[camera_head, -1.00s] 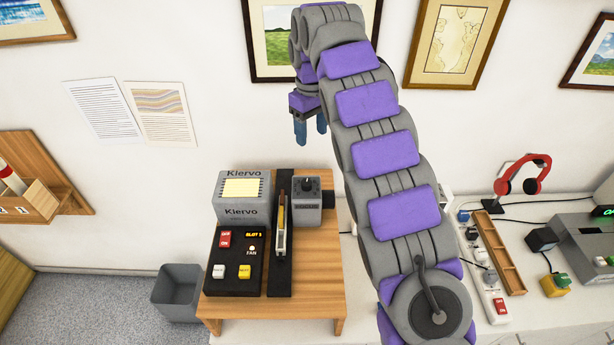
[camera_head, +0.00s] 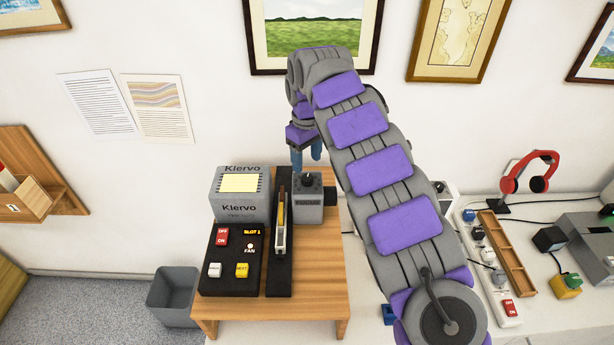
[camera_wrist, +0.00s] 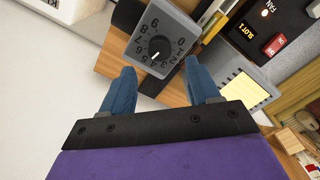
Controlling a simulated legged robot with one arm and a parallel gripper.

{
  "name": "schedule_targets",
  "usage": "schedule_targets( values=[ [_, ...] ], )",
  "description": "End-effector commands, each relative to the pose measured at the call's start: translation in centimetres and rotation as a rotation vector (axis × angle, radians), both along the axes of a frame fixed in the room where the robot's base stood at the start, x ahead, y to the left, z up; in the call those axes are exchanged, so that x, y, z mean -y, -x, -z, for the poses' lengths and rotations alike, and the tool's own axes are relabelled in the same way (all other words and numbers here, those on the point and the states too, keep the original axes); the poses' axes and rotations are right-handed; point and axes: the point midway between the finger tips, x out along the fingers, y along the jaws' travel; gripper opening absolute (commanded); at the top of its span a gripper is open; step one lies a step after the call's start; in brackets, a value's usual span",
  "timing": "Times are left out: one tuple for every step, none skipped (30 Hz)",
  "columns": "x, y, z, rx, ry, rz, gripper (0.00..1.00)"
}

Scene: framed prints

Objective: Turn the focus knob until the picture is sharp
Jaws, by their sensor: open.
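The slide projector (camera_head: 238,208) stands on a small wooden table, with a black control panel in front marked SLOT 1 and FAN. The focus knob (camera_head: 308,180) is a black dial on top of the grey box at the projector's right side. In the wrist view the knob (camera_wrist: 158,49) sits in a ring of numbers, its white mark near 4 or 5. My gripper (camera_head: 307,158) is open and empty, just above and behind the knob. In the wrist view its blue fingertips (camera_wrist: 160,75) lie apart below the knob, not touching it. The projected picture is not in view.
A grey bin (camera_head: 174,297) stands at left.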

Motion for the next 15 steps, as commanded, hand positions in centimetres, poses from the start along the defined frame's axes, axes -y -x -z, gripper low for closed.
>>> schedule_targets(
  values=[
    [0.1, 0.0, 1.1, -0.001, 0.001, 0.003, 0.61],
    [0.1, 0.0, 1.7, -0.002, 0.001, 0.003, 0.61],
    [0.2, 0.1, 2.5, -0.004, 0.001, 0.004, 0.61],
    [0.2, 0.1, 3.0, -0.005, 0.002, 0.004, 0.61],
    [0.2, 0.1, 3.4, -0.004, 0.002, 0.004, 0.61],
    [0.1, 0.0, 3.9, -0.001, 0.001, 0.002, 0.61],
    [0.1, 0.0, 4.3, 0.000, 0.000, 0.002, 0.61],
    [0.1, 0.0, 4.6, 0.000, 0.000, 0.001, 0.61],
    [0.1, 0.0, 4.9, 0.000, 0.000, 0.001, 0.61],
    [0.1, 0.0, 5.2, -0.001, -0.001, 0.001, 0.61],
    [0.1, 0.0, 5.4, -0.001, -0.001, 0.001, 0.61],
    [0.2, 0.0, 5.6, -0.001, -0.001, 0.001, 0.61],
    [0.2, 0.0, 5.7, -0.001, -0.001, 0.002, 0.61],
    [0.2, 0.0, 5.8, -0.001, -0.001, 0.002, 0.61],
    [0.2, 0.0, 5.9, -0.001, -0.001, 0.002, 0.61]
  ],
)
